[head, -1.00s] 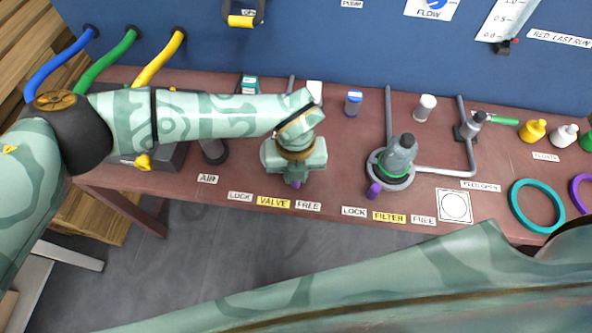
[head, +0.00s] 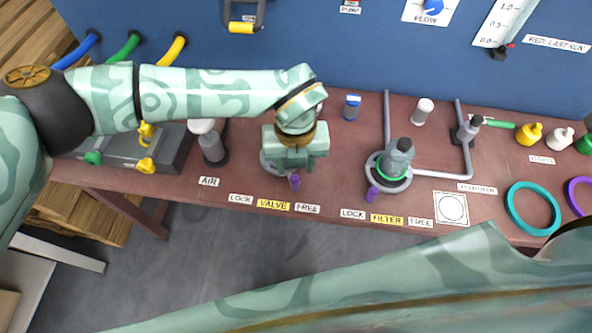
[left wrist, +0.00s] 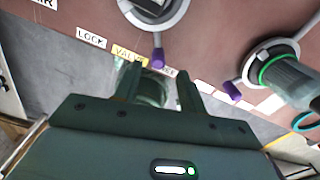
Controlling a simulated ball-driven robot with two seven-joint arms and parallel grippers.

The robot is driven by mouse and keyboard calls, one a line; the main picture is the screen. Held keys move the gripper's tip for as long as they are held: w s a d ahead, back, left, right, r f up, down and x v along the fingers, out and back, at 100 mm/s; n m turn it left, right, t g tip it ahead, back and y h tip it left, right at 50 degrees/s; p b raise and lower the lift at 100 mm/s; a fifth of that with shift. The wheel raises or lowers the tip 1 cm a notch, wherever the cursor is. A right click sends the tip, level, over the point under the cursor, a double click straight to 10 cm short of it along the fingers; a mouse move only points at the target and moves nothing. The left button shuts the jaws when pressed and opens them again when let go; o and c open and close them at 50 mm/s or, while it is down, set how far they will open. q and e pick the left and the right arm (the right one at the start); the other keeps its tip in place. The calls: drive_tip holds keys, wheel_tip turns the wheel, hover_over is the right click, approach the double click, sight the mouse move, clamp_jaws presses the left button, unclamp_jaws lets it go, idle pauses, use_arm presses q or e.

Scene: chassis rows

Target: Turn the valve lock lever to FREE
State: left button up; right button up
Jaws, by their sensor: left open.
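The valve (head: 268,163) is a grey ring fitting on the red-brown bench, mostly hidden under my left gripper in the head view. Its purple lever (head: 295,183) points to the bench front, between the VALVE label (head: 273,204) and the FREE label (head: 307,208). The LOCK label (head: 240,199) is to the left. In the left wrist view, the lever (left wrist: 158,57) lies across the gap between the fingertips. My left gripper (left wrist: 158,70) is open and holds nothing; I cannot tell whether it touches the lever. My right gripper is out of view.
The filter (head: 396,160), with its own purple lever, stands to the right. A bottle-like cylinder (head: 210,145) and a hose box (head: 120,150) stand to the left. A teal ring (head: 511,208) lies at the right. The blue panel (head: 330,50) rises behind.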

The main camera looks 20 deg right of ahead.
sight(296, 176)
use_arm(q)
wheel_tip(296, 176, up, 11)
drive_tip(key=p, duration=0.1)
drive_tip(key=shift+f, duration=0.2)
